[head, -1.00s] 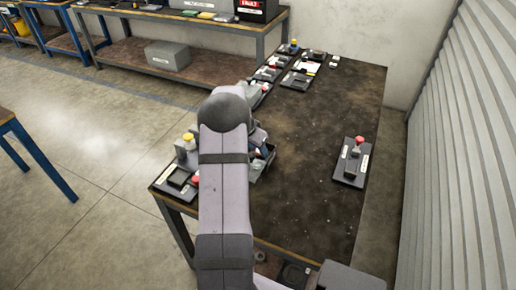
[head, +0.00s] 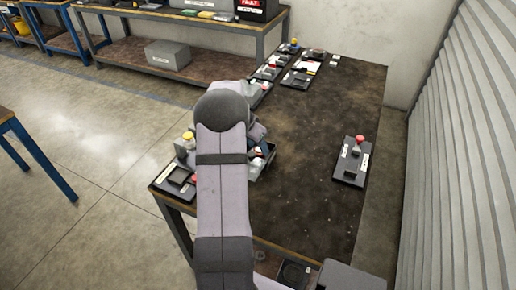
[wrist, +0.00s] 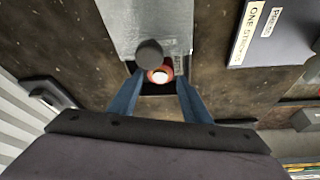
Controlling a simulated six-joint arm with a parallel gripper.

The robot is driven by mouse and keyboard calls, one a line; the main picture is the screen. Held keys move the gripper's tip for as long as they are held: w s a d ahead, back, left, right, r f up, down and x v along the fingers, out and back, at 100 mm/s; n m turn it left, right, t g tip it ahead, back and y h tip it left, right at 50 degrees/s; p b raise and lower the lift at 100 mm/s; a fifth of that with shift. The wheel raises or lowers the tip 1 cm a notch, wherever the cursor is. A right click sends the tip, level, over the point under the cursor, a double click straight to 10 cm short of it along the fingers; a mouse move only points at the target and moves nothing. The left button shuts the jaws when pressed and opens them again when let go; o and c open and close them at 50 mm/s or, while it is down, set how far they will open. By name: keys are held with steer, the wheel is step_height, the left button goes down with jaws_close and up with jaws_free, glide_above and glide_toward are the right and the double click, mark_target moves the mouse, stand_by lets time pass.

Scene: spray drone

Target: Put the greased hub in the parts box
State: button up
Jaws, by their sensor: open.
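My gripper (wrist: 159,97) shows in the wrist view as two blue fingers, spread apart. A round orange-red part with a pale centre (wrist: 160,75) lies between and just beyond the fingertips; I cannot tell whether they touch it or whether it is the greased hub. A dark grey round piece (wrist: 149,53) partly covers it. A grey metallic surface (wrist: 120,20) lies behind both. In the head view my arm hides the gripper. A grey open box (head: 263,172), probably the parts box, stands just right of my arm, with small red and white shapes at it.
A dark board with white labels (wrist: 275,30) is at the right of the wrist view. In the head view a board with a red-topped item (head: 351,162) stands on the right of the bench (head: 315,160). Several boards line its far left edge. The bench middle is clear.

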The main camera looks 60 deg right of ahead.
steer(key=b+v, duration=0.1)
steer(key=v, duration=0.9)
steer(key=w+a+f+n+t+y, duration=0.1)
steer(key=w+a+n, duration=0.3)
steer(key=a, duration=0.5)
steer(key=w+a+f+n, duration=0.1)
steer(key=w+a+n, duration=0.2)
steer(key=a, duration=0.6)
steer(key=w+a+f+n+t+y, duration=0.1)
steer(key=w+a+n, duration=0.3)
steer(key=a, duration=0.5)
steer(key=s+a+f+n+y, duration=0.1)
steer(key=s+a+n, duration=0.3)
steer(key=a, duration=0.7)
steer(key=s+a+f+n+y, duration=0.1)
steer(key=s+a+n, duration=0.4)
steer(key=a, duration=0.6)
steer(key=shift+s+f+n+g, duration=0.25)
steer(key=shift+f+n+g, duration=0.15)
steer(key=shift+f+n, duration=0.35)
